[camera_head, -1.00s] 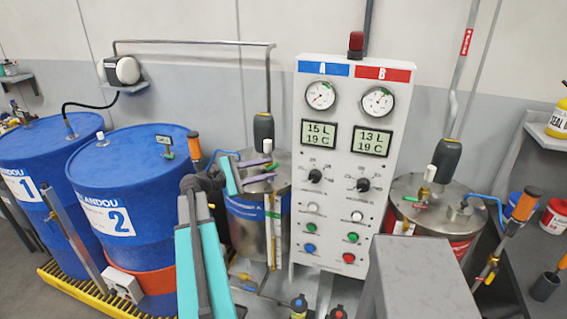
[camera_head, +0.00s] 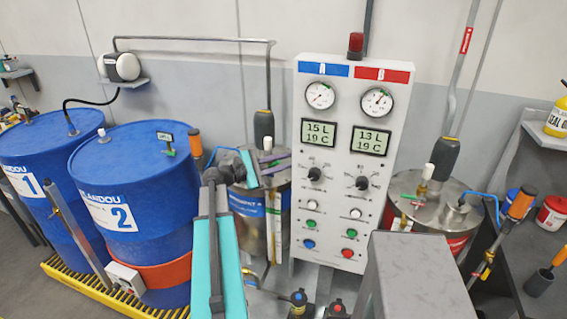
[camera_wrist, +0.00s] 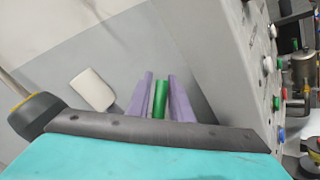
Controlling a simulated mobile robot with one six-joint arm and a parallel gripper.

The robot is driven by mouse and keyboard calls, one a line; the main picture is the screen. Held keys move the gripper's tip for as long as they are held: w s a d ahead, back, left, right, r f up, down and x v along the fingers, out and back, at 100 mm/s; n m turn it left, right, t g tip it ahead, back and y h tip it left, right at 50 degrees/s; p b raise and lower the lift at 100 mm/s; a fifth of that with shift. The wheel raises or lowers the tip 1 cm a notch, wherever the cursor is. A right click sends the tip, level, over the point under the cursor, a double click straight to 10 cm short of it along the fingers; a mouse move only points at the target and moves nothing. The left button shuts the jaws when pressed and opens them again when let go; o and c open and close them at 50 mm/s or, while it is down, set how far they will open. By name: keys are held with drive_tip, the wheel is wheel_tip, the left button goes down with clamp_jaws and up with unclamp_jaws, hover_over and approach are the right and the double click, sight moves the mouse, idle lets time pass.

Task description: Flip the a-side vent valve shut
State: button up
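The a-side tank (camera_head: 245,205) stands left of the panel, with a metal lid and a white-capped vent fitting (camera_head: 267,142) on top. In the wrist view, the valve's green lever (camera_wrist: 161,98) lies between the two purple fingers of my gripper (camera_wrist: 160,82), roughly parallel to them. Narrow gaps seem to show beside the lever, so the fingers look open around it; contact is unclear. In the head view my gripper (camera_head: 284,161) is over the a-side lid, and its fingers hide the lever there. A pale cap (camera_wrist: 92,90) shows left of the fingers.
The control panel (camera_head: 330,225) stands close to the right of my gripper. A dark motor (camera_head: 263,130) rises behind the a-side lid. Blue drums (camera_head: 130,180) stand left. The b-side tank (camera_head: 430,205), right of the panel, has its own green lever (camera_head: 405,198).

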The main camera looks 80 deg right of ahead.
clamp_jaws()
drive_tip(key=shift+f, duration=0.15)
drive_tip(key=shift+s+f+m+t+y+b, duration=0.1)
drive_tip(key=shift+f+m+t+y+b, duration=0.25)
drive_tip(key=shift+f+m+t+b, duration=0.85)
drive_tip(key=shift+s+f+m+t+y+b, duration=0.1)
drive_tip(key=shift+f+m+t+y+b, duration=0.35)
drive_tip(key=shift+f+m+t, duration=0.75)
drive_tip(key=shift+r+t, duration=0.3)
drive_tip(key=shift+o, duration=1.9)
unclamp_jaws()
drive_tip(key=shift+n, duration=0.3)
drive_tip(key=shift+w+a, duration=0.1)
drive_tip(key=b+v, duration=0.3)
drive_tip(key=v, duration=1)
drive_tip(key=shift+w+a+r+b, duration=0.2)
drive_tip(key=shift+a+b, duration=0.05)
drive_tip(key=shift+b, duration=0.05)
